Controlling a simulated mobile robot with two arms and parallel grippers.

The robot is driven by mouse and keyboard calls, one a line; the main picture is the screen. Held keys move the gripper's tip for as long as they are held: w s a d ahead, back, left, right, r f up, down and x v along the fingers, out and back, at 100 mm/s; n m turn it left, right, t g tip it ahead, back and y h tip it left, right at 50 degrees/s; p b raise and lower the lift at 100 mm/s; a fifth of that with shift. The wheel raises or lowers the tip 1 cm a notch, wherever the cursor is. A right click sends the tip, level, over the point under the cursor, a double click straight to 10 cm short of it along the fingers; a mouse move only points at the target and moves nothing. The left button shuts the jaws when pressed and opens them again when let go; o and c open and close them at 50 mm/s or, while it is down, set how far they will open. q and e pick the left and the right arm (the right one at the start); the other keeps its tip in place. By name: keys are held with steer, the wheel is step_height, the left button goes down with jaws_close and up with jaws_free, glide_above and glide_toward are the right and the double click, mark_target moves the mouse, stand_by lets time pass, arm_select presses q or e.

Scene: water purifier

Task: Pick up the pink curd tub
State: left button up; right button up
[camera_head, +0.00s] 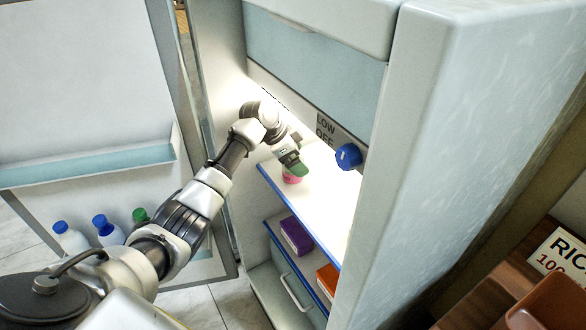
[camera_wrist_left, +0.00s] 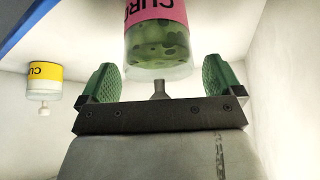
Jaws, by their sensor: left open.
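The pink curd tub (camera_head: 291,179) stands on the upper lit shelf inside the open fridge, partly covered by my left gripper (camera_head: 292,166) in the head view. In the left wrist view, the tub (camera_wrist_left: 158,38) has a pink label and a clear part with green blotchy contents, and its lettering appears upside down. My left gripper (camera_wrist_left: 160,82) is open, its green fingers apart on either side of the tub's line. The tub lies just beyond the fingertips, and I see no contact. My right gripper is out of view.
A yellow-labelled tub (camera_wrist_left: 44,72) stands off to the left in the wrist view. A purple box (camera_head: 296,236) and an orange box (camera_head: 328,278) are on the lower shelf. A blue knob (camera_head: 348,156) and the fridge side wall (camera_head: 440,150) bound the right. Bottles (camera_head: 106,228) stand in the open door.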

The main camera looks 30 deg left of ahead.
arm_select(q)
steer(key=c, duration=1.1)
steer(key=shift+r, duration=0.1)
